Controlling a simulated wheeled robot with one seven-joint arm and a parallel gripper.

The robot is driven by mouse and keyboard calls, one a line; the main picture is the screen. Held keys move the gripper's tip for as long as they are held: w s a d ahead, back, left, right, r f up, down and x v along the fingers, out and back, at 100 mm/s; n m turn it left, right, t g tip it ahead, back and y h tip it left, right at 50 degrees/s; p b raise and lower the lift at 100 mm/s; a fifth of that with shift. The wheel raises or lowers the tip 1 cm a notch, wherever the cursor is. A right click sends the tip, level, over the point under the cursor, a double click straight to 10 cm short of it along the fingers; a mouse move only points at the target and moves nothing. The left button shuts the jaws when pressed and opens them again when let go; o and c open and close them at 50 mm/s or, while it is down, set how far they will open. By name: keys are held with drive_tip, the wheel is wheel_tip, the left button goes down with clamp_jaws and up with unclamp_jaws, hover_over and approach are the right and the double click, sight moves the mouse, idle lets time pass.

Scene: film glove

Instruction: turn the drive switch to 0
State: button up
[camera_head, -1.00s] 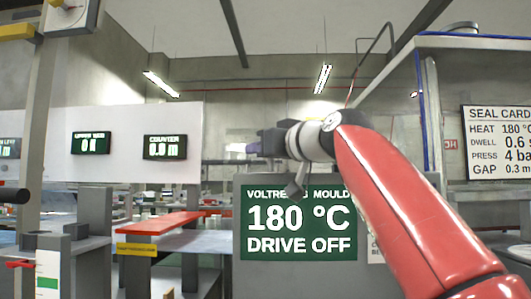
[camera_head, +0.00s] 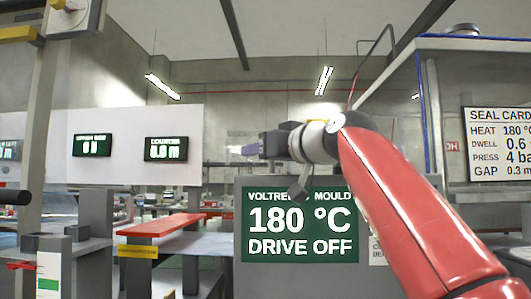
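My red arm reaches in from the lower right. My gripper (camera_head: 262,147) is at its far end, pointing left, in front of the back wall and above the green display. Its fingers are small and seen side-on, so I cannot tell whether they are open or shut. The green display (camera_head: 299,222) reads "VOLTRE… MOULD 180 °C DRIVE OFF", with part of the top line covered by my wrist. I cannot make out a drive switch clearly in this view.
A dial (camera_head: 72,8) sits on a grey box at the upper left. A red bar (camera_head: 160,225) lies over a bench at lower left. A seal card (camera_head: 497,145) hangs at right.

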drive_tip(key=b+v, duration=0.3)
drive_tip(key=v, duration=0.4)
drive_tip(key=shift+d+f, duration=0.1)
drive_tip(key=shift+d, duration=0.05)
drive_tip(key=shift+s+d, duration=0.1)
drive_tip(key=shift+s, duration=0.15)
